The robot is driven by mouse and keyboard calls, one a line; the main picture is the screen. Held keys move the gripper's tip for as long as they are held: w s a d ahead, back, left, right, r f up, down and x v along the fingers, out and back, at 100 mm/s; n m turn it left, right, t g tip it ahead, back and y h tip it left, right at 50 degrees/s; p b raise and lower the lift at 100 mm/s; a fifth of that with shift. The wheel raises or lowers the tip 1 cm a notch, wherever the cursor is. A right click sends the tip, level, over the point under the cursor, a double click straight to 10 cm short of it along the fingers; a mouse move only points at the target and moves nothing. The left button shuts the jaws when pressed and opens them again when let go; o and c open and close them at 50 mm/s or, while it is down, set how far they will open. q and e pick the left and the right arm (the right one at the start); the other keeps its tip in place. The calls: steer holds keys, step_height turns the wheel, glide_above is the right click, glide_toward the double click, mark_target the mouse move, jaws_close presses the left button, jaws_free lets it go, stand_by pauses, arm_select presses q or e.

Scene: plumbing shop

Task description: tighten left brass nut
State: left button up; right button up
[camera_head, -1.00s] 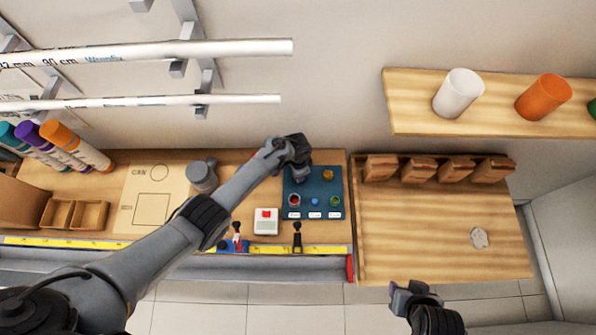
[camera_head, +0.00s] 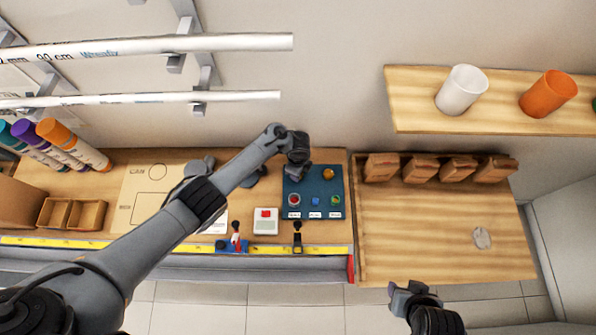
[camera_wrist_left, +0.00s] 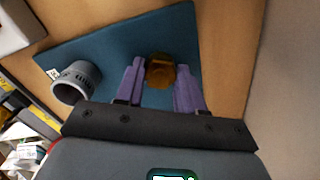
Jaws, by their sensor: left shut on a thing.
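The blue board (camera_head: 312,213) lies on the wooden bench, with a brass-orange nut (camera_head: 328,174) at its back right. My left gripper (camera_head: 298,172) is over the board's back left and hides what lies under it in the head view. In the left wrist view, the purple fingers (camera_wrist_left: 160,88) stand on both sides of the left brass nut (camera_wrist_left: 160,71) and are shut on it. A grey round collar (camera_wrist_left: 76,82) stands beside them on the board. My right gripper (camera_head: 408,290) is in front of the right bench, away from the board; its fingers are too small to read.
Red (camera_head: 294,200), blue (camera_head: 315,201) and green (camera_head: 335,199) fittings line the board's front above white labels. A white box with a red button (camera_head: 265,221) stands left of it. Small clamps (camera_head: 297,238) stand on the front edge. The right bench (camera_head: 420,235) is mostly clear.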

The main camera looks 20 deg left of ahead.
arm_select(q)
steer(key=shift+m, duration=0.5)
steer(key=o, duration=1)
steer(key=shift+o, duration=0.2)
steer(key=shift+r, duration=0.55)
step_height(320, 180, up, 10)
steer(key=p, duration=0.3)
steer(key=shift+d+f+p, duration=0.1)
steer(key=shift+f+p, duration=0.1)
steer(key=shift+p, duration=0.1)
